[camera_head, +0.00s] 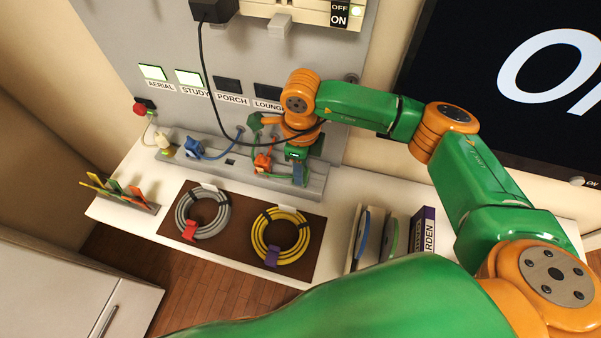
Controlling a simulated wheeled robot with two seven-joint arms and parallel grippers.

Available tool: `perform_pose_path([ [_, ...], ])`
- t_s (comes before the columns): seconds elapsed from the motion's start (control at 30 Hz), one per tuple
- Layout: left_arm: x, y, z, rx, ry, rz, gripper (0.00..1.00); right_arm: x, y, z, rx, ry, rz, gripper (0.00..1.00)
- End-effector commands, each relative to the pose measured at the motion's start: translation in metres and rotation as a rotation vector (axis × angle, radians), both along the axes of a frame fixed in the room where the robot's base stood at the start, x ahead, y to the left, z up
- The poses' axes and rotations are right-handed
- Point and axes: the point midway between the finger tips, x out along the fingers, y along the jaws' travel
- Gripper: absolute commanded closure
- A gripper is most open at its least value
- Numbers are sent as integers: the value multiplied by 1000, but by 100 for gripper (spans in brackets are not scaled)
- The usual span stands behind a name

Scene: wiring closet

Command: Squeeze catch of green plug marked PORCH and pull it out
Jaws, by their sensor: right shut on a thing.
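The catch is too small to make out. The plug is apart from the strip. A dark, empty socket (230,162) shows in the strip between the blue and orange plugs. My left gripper is out of view.
A blue plug (193,149), a pale yellow plug (164,141) and an orange plug (262,163) sit along the strip. A black cable (213,90) hangs close to my right wrist. Grey (181,221) and yellow (256,236) coils lie on the shelf below.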

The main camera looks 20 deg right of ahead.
Motion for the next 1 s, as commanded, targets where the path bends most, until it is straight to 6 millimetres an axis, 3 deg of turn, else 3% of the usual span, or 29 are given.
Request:
perform_pose_path([
  [0.43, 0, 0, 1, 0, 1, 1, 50, 0, 0, 1, 1, 1, 1, 100],
  [1.0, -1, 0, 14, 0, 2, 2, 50, 0, 0, 23, 1, 0, 1, 100],
])
